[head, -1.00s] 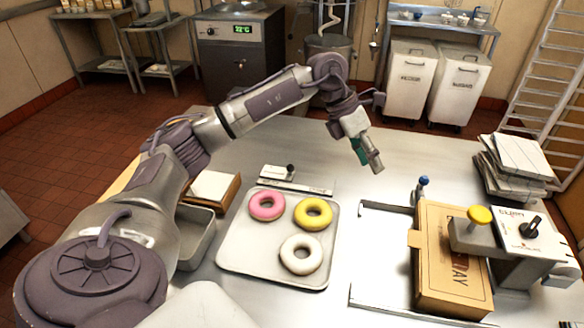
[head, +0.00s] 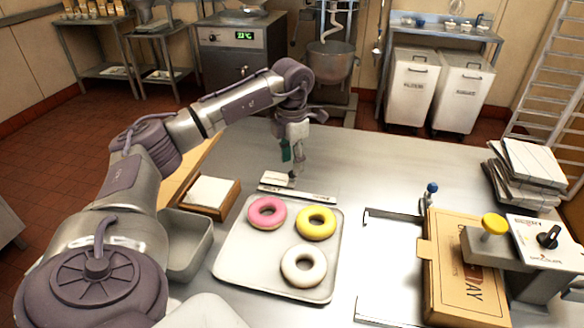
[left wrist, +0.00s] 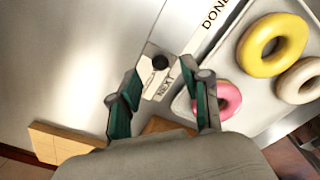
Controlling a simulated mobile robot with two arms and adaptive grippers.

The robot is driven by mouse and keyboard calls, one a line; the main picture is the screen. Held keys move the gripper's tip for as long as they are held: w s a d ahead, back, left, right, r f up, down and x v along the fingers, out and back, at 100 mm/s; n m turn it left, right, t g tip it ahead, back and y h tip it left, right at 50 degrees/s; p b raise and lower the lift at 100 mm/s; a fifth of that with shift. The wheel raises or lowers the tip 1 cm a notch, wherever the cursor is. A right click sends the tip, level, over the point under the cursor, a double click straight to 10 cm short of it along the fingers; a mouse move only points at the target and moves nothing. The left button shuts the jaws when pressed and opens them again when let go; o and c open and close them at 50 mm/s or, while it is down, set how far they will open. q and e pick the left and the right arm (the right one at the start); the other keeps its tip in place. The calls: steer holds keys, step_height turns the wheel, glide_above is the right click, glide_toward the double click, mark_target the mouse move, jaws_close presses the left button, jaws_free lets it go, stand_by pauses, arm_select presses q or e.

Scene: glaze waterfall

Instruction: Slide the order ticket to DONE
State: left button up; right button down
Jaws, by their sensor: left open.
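The order ticket (head: 276,179) is a small pale card with a dark knob, at the left, NEXT end of a flat rail (head: 318,195) behind the doughnut tray. In the left wrist view the ticket (left wrist: 150,82) and its black knob (left wrist: 159,62) lie by the word NEXT; DONE is printed farther along the rail (left wrist: 214,28). My left gripper (head: 294,162) points down just above the knob end of the ticket. Its green-padded fingers (left wrist: 166,82) are open, either side of the ticket in the picture; contact cannot be told. My right gripper is not in view.
A tray (head: 235,262) holds pink, yellow and white doughnuts in front of the rail. A wooden box with a white top (head: 211,191) stands to its left. A cardboard box (head: 450,265) sits at the right. Bare metal table lies right of the rail.

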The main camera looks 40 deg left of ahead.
mark_target(279, 175)
arm_select(q)
steer(key=shift+f, duration=1.6)
jaws_close()
